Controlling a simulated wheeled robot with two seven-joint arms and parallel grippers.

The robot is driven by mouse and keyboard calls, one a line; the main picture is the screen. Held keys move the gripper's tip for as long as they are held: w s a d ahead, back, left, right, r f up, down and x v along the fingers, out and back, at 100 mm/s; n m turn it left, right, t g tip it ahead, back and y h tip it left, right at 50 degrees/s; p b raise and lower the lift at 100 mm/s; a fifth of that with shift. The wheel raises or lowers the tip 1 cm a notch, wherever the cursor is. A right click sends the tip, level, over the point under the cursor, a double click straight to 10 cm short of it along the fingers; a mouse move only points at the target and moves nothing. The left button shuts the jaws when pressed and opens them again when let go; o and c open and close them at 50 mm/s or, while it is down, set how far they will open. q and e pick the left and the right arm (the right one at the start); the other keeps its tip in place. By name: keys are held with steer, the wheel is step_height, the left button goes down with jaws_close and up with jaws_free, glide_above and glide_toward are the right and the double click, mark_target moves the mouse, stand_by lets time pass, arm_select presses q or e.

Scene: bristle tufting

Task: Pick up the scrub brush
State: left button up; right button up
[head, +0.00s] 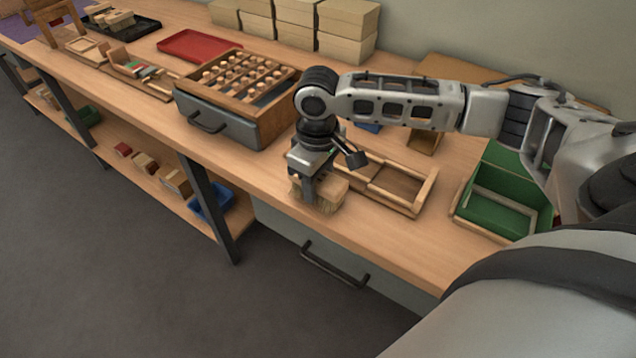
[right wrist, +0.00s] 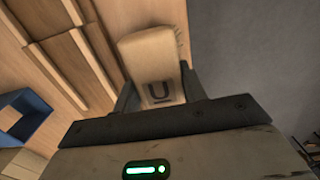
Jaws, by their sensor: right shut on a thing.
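The scrub brush (head: 328,192) is a pale wooden block with bristles at its underside, at the front edge of the workbench in the head view. My right gripper (head: 309,194) comes down on it from above and is shut on it. In the right wrist view the brush (right wrist: 152,58) shows between the two dark fingers (right wrist: 158,92), with a dark U-shaped mark on its top. I cannot tell whether the bristles still touch the bench. My left gripper is not in view.
A wooden tray (head: 432,193) lies just right of the brush. A drawer box with pegs (head: 218,122) stands to the left, and a green box (head: 468,212) to the right. Stacked cartons (head: 348,17) stand at the back. The bench's front edge is close to the brush.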

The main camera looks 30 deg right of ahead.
steer(key=s+a+r+p, duration=0.1)
steer(key=s+a+r, duration=0.7)
steer(key=a+r, duration=0.3)
steer(key=shift+s+a+r+p, duration=0.15)
steer(key=shift+r+p, duration=0.15)
steer(key=shift+r, duration=0.15)
